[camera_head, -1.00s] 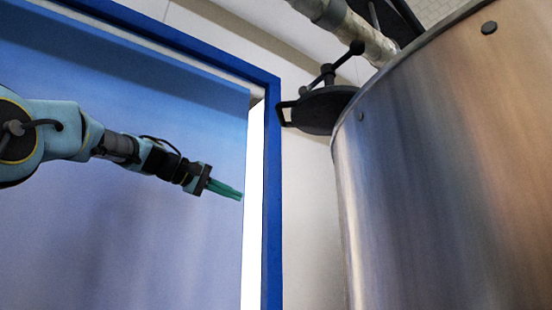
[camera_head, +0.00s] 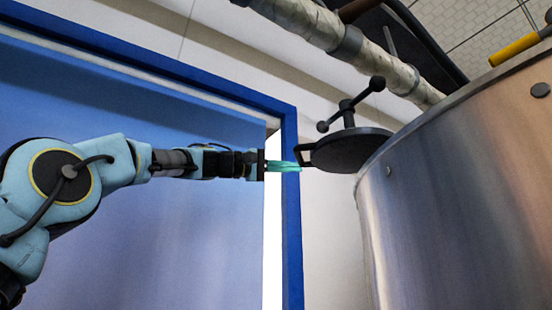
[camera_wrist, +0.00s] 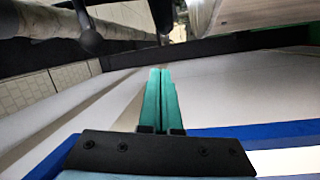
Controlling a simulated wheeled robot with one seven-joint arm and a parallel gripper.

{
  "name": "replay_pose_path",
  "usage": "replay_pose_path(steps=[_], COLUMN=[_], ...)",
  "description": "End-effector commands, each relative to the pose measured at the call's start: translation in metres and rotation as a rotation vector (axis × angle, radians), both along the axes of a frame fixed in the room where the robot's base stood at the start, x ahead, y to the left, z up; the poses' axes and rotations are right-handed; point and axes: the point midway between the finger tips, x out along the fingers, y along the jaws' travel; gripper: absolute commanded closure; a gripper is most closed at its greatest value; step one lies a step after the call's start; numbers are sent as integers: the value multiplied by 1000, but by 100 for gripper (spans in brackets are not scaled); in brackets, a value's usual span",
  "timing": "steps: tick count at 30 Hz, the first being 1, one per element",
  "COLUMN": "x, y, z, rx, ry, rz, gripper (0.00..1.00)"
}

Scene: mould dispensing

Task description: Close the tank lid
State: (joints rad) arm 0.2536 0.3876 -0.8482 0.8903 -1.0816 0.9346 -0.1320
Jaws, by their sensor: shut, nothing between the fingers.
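The tank (camera_head: 460,190) is a large steel cylinder at the right of the head view. Its dark round lid (camera_head: 347,152) sticks out past the tank's left rim, with a black knobbed handle (camera_head: 350,105) above it and a small bracket grip (camera_head: 304,155) on its left. The lid is open. My gripper (camera_head: 298,167) has its teal fingers shut and empty, with the tips at or just below the bracket grip; I cannot tell whether they touch. In the wrist view the closed fingers (camera_wrist: 160,98) point toward a dark bar (camera_wrist: 215,47), with a dark knob (camera_wrist: 91,42) at upper left.
A blue door frame (camera_head: 291,230) and blue door (camera_head: 170,240) stand behind my arm. A wrapped pipe (camera_head: 345,45) runs above the lid. A yellow handle (camera_head: 520,46) shows over the tank's top at right. Pale wall lies below the lid.

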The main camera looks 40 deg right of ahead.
Motion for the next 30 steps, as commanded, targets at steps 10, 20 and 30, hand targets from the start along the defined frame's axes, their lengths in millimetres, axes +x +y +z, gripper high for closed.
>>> replay_pose_path(steps=[10, 20, 30], x=[-25, -33, -33], y=[14, 18, 20], z=[-10, -13, -14], rx=[2, 1, 0], ry=[-2, 0, -1], rz=[2, 0, 9], gripper=[100, 100, 100])
